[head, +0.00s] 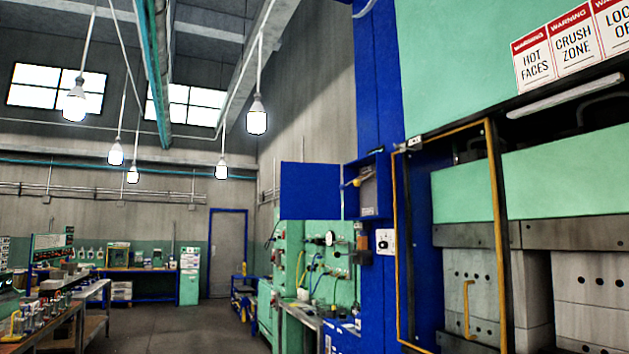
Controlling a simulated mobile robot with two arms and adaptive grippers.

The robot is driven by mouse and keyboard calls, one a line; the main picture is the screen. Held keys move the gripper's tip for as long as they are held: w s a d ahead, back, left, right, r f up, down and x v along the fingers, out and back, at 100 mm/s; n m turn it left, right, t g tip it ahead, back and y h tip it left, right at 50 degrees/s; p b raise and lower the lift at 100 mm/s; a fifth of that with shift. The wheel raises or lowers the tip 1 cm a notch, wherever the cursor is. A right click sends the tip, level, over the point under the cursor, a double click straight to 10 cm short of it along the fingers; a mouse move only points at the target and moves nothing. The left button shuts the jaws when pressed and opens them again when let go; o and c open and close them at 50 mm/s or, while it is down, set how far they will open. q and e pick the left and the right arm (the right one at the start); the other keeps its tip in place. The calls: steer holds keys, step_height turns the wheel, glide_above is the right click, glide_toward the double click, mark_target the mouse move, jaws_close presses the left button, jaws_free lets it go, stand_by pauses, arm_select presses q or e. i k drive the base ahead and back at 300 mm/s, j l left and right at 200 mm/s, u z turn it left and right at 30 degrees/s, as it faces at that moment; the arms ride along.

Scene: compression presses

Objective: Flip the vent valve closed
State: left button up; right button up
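An open blue wall box (381,180) is mounted on the blue press column, right of the middle in the head view. A yellow lever (354,183) shows at the box's left side, sloping slightly; it may be the vent valve handle, but it is too small to be sure. The box's blue door (310,190) stands swung open to the left. Neither of my grippers is in view.
A large press (592,290) with green panels and warning signs fills the right side, its yellow-framed guard (397,262) beside the column. A bench (304,316) stands below the box. Workbenches (55,310) line the left. The floor (185,325) between is clear.

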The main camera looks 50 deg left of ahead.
mark_target(356, 183)
steer(key=u, duration=1.45)
steer(key=i+j+z, duration=0.1)
steer(key=i, duration=0.4)
steer(key=i+j+z, duration=0.15)
steer(key=i, duration=0.35)
steer(key=i+j+z, duration=0.1)
steer(key=i, duration=0.35)
steer(key=i+j+z, duration=0.15)
steer(key=i, duration=0.35)
steer(key=i+j+z, duration=0.1)
steer(key=i+j, duration=0.3)
